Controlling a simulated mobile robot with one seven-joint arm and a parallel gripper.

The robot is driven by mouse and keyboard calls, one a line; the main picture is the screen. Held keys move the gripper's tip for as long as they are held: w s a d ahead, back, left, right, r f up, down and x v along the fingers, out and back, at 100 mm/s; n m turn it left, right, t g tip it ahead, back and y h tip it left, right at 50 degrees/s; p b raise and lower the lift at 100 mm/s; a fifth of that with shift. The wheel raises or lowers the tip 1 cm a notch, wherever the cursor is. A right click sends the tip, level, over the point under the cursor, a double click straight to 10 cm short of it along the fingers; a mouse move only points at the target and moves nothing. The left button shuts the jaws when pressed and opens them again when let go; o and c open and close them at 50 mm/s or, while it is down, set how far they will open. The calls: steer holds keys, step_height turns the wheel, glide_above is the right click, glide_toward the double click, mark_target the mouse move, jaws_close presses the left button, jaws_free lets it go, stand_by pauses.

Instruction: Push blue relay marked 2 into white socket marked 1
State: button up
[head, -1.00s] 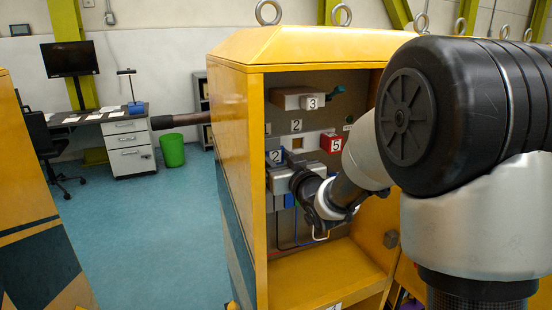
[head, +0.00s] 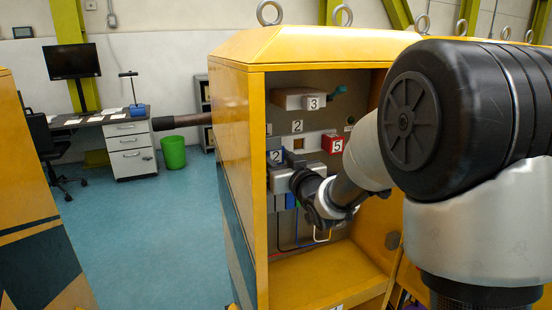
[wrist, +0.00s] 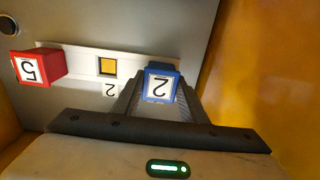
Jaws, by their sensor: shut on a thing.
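The blue relay marked 2 (wrist: 159,83) is between the fingertips of my gripper (wrist: 160,90) in the wrist view, its marked face towards the camera. In the head view the blue relay (head: 276,156) shows at the left end of the white socket strip (head: 314,139). My gripper is shut on it. In the wrist view the relay overlaps the end of the white strip (wrist: 82,58); I cannot tell whether it is in or just in front of a socket. The middle socket, with a square opening, is labelled 2.
A red relay marked 5 (head: 332,143) sits at the strip's other end. A unit marked 3 (head: 300,98) with a teal handle is above. Coloured wires hang below. The yellow cabinet wall (head: 256,180) is close on the left.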

steer(key=o, duration=1.2)
steer(key=shift+w, duration=0.1)
